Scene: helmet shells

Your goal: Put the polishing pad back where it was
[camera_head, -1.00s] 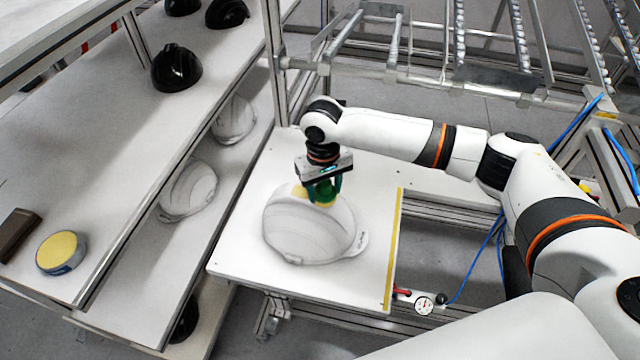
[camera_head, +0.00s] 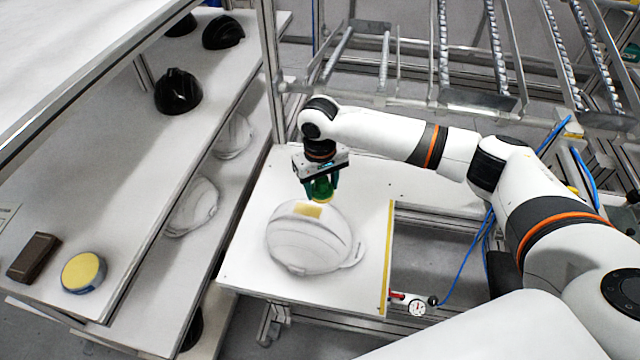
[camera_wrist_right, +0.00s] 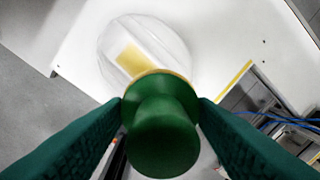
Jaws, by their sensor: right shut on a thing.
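My right gripper (camera_head: 321,188) is shut on the green knob of the polishing pad (camera_head: 322,195), which has a yellow underside. In the right wrist view the green knob (camera_wrist_right: 160,135) sits between both fingers, with a yellow rim behind it. The pad is at the far edge of the white helmet shell (camera_head: 305,250); it looks just above the shell, though the gap is hard to judge. A yellow patch (camera_head: 309,211) shows on the shell's top, and also in the right wrist view (camera_wrist_right: 131,59). My left gripper is out of view.
The white table (camera_head: 255,270) has bare room around the shell and a yellow strip (camera_head: 388,260) on its right. On the left shelf lie a round yellow-topped disc (camera_head: 83,271) and a brown block (camera_head: 34,258). Black shells (camera_head: 178,92) stand farther back.

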